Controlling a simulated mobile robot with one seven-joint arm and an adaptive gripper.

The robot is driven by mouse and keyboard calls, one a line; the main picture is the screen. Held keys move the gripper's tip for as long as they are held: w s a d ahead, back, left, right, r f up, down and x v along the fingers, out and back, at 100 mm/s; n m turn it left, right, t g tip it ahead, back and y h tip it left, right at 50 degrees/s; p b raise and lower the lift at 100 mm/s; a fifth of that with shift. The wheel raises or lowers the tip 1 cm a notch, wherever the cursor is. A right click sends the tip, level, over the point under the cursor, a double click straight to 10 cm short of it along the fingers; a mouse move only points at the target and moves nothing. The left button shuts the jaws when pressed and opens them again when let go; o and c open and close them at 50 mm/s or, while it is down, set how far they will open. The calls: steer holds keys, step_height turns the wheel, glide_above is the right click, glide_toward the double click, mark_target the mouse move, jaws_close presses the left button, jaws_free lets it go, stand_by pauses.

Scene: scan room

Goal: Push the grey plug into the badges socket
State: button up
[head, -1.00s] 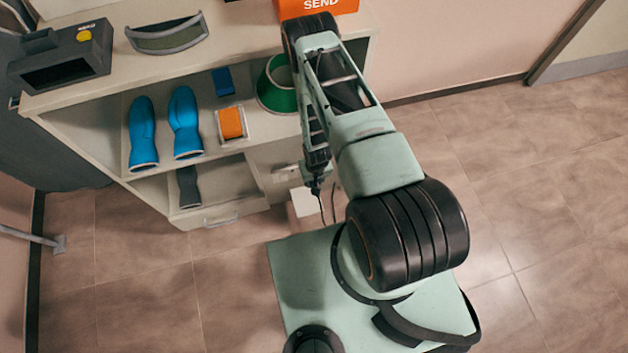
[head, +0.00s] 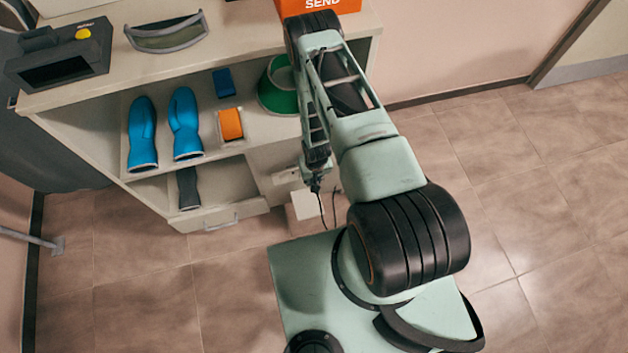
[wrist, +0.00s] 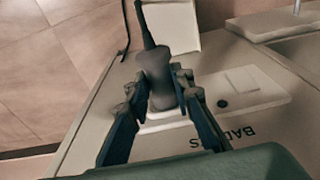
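The grey plug (wrist: 155,68) stands between the two fingers of my gripper (wrist: 160,88) in the wrist view, with its dark cable running up from it. The fingertips lie against its sides, so my gripper looks shut on it. The white badges socket plate (wrist: 262,90) is behind and right of the plug, with a switch and a dark round spot. Its label reads upside down, partly hidden by a finger. The plug's far end overlaps the plate; I cannot tell whether it is seated. In the head view, my gripper (head: 316,184) is small beside the cabinet's side.
The cabinet (head: 205,68) holds blue gloves (head: 142,135), an orange item (head: 231,124) and a green container (head: 278,88). A dark device (head: 62,57), a visor (head: 165,33) and an orange box (head: 318,6) are on top. A white box (head: 306,206) stands by the cabinet. Floor at right is clear.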

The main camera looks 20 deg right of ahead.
steer(key=o, duration=0.5)
steer(key=shift+r, duration=0.1)
step_height(320, 180, up, 12)
steer(key=s, duration=0.1)
steer(key=shift+s, duration=0.2)
